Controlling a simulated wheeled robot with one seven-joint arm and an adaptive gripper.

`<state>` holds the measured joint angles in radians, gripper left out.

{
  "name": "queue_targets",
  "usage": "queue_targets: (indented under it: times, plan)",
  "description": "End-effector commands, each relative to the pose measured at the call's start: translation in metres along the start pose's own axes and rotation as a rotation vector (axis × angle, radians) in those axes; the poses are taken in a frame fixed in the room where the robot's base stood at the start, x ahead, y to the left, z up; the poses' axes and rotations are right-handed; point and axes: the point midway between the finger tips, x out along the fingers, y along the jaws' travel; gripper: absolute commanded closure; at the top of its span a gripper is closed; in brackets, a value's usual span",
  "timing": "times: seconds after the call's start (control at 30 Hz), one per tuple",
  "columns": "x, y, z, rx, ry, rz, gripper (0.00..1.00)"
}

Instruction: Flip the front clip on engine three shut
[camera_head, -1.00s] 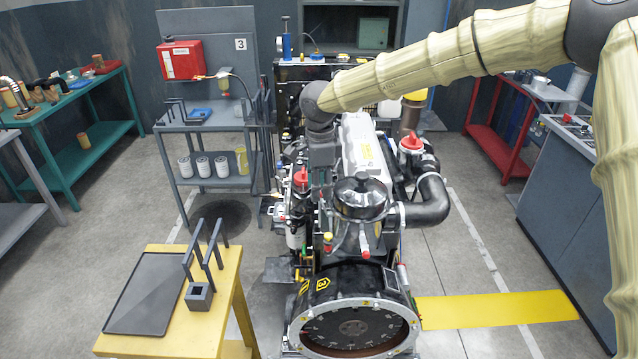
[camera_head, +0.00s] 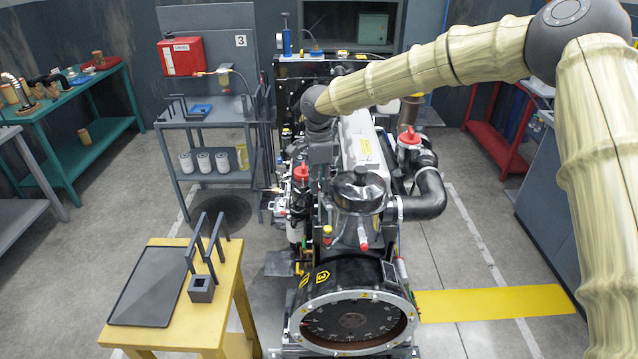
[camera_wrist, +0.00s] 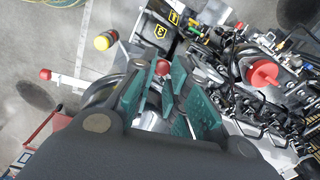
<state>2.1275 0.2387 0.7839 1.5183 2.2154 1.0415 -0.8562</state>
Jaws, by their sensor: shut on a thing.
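Engine three (camera_head: 352,205) stands in the middle of the head view, with a yellow 3 mark (camera_head: 322,277) on its black housing. The mark also shows in the wrist view (camera_wrist: 162,31). My gripper (camera_head: 321,150) points down at the engine's upper left side; its fingertips are hidden there. In the wrist view my gripper (camera_wrist: 165,76) has its teal pads close together around a small red piece (camera_wrist: 163,67). I cannot tell for sure whether this piece is the front clip or how far the clip is swung. Bright metal shows between the fingers.
A red cap (camera_head: 301,172) stands close to my gripper, also in the wrist view (camera_wrist: 264,72). A black canister (camera_head: 360,195) and black elbow pipe (camera_head: 430,195) stand nearby. A yellow table (camera_head: 190,325) is at front left.

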Motion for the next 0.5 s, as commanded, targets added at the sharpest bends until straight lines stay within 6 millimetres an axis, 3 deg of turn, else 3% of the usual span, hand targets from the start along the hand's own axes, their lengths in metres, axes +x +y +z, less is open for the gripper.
queue_targets:
  times: [0.03,0.5]
  plan:
    - [0.0082,0.0033,0.0013,-0.003,0.001,0.013,1.00]
    - [0.0140,0.0034,-0.0001,-0.003,0.003,0.019,1.00]
